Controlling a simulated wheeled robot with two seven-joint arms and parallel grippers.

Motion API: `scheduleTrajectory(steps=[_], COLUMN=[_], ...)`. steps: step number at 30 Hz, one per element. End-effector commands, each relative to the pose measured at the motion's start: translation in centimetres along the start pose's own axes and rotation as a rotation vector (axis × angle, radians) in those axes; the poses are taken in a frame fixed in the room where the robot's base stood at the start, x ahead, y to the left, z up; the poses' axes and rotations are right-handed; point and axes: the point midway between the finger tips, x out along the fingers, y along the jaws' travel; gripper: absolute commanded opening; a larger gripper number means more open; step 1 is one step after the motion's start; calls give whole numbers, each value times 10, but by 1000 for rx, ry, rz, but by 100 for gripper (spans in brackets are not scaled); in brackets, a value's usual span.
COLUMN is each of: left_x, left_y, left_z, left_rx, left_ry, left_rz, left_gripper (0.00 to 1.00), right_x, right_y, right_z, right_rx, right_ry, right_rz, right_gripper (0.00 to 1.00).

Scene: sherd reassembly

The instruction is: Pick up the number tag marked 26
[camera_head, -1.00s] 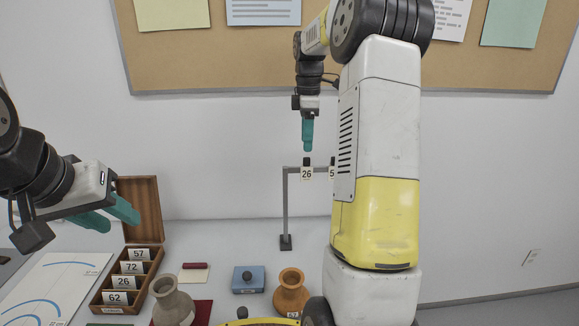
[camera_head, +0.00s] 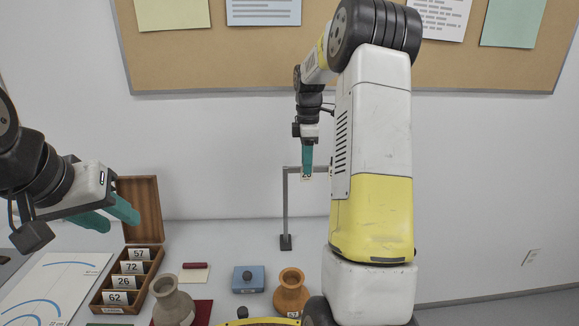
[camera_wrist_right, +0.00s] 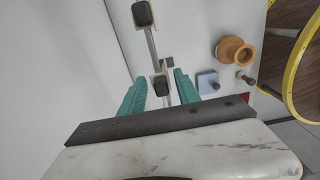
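The number tag marked 26 (camera_head: 306,177) hangs on the grey stand (camera_head: 286,210), mostly covered by my right gripper's fingers in the head view. My right gripper (camera_head: 307,167) points down at the stand. In the right wrist view its teal fingers (camera_wrist_right: 160,92) are apart, with a dark knob (camera_wrist_right: 160,85) between them and gaps showing on both sides. The other tag on the stand is hidden behind my right arm. My left gripper (camera_head: 108,215) is open and empty above the left of the table.
A wooden box (camera_head: 143,212) holds cards marked 57, 72, 26 and 62. A grey vase (camera_head: 173,303), a blue block (camera_head: 248,280) and an orange pot (camera_head: 290,293) stand on the table. Another dark knob (camera_wrist_right: 144,14) shows on the stand's bar.

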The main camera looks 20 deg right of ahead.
Motion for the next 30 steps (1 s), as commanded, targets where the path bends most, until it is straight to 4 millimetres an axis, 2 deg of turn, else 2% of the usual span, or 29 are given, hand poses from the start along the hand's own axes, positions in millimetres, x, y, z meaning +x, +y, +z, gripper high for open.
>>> scheduleTrajectory(steps=[1,5,6,17,20,26,30], left_x=[0,0,0,0,0,0,0], left_y=[0,0,0,0,0,0,0], left_z=[0,0,0,0,0,0,0], left_rx=[0,0,0,0,0,0,0], left_ry=[0,0,0,0,0,0,0], left_rz=[0,0,0,0,0,0,0], left_gripper=[36,36,36,36,36,36,36], right_x=[0,0,0,-3,-10,-35,-39], right_y=[0,0,0,0,0,0,-23], right_z=[0,0,0,0,0,-1,-15], right_rx=[0,0,0,0,0,0,-4], right_ry=[0,0,0,0,0,1,1], right_rz=[0,0,0,1,1,2,0], right_gripper=[26,1,0,0,0,0,0])
